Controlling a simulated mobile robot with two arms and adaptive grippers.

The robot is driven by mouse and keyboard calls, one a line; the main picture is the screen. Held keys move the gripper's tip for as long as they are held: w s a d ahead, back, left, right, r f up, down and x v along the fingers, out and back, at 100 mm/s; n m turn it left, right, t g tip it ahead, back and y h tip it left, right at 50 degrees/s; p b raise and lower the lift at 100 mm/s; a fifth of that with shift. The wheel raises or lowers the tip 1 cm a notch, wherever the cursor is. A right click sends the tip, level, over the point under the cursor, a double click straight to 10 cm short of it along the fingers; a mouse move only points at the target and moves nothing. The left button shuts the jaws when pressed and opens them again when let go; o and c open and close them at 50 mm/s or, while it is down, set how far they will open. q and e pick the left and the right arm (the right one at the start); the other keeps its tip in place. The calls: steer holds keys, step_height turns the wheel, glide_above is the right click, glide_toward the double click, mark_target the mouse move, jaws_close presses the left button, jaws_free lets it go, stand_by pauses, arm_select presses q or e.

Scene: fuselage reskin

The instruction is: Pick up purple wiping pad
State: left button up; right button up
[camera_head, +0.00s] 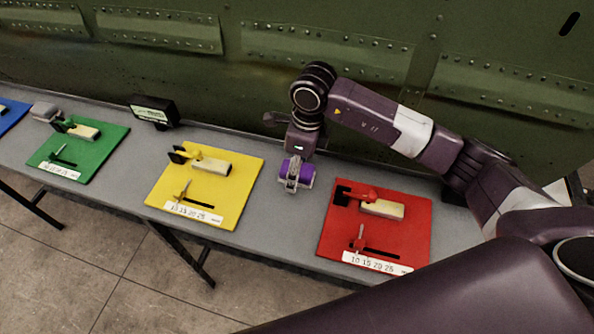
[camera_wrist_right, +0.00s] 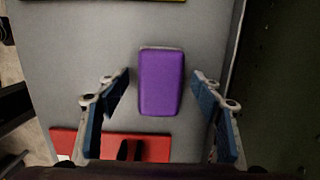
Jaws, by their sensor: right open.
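The purple wiping pad (camera_wrist_right: 161,82) lies on the grey table in the right wrist view, a rounded block with a thin pale edge at its far end. In the head view the purple pad (camera_head: 297,171) shows partly, behind and beside my gripper's fingers. My right gripper (camera_wrist_right: 160,92) is open, with one blue-lined finger on each side of the pad and a gap on both sides. In the head view my right gripper (camera_head: 293,186) points down over the table between the yellow and red boards. My left gripper is not in view.
The grey table (camera_head: 262,220) holds a red board (camera_head: 335,245), a yellow board (camera_head: 235,200) and a green board (camera_head: 95,165) with fixtures. A small black display (camera_head: 154,111) stands at the back. The green riveted fuselage wall (camera_head: 230,75) rises behind the table.

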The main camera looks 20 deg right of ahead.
steer(key=shift+f+b, duration=0.2)
steer(key=shift+b, duration=0.2)
stand_by(0.5)
steer(key=c, duration=1.2)
